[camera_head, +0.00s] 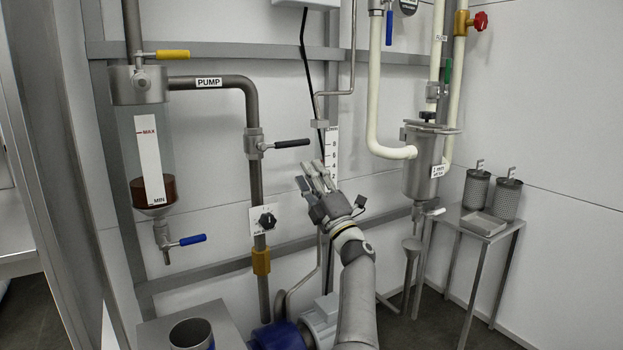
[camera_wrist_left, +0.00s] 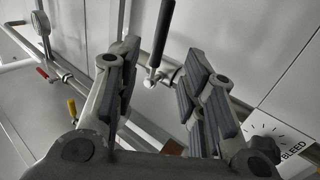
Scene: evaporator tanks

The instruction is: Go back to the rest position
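My left gripper (camera_head: 316,178) is in the middle of the head view, its arm rising from the bottom edge. Its fingers point up and to the left, near the lower end of the white level scale (camera_head: 331,150). In the left wrist view the two padded finger sets of my left gripper (camera_wrist_left: 165,85) stand apart with nothing held between them. A black-handled valve lever (camera_wrist_left: 163,35) shows beyond the fingers. It also appears in the head view (camera_head: 291,143), up and left of the gripper and apart from it. My right gripper is not in view.
Left of the gripper are the pump pipe (camera_head: 253,100), a black dial knob (camera_head: 267,221) and a glass tank (camera_head: 150,150) with dark liquid low inside. On the right are a steel vessel (camera_head: 421,165) and a small metal table (camera_head: 462,222) with two mesh baskets.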

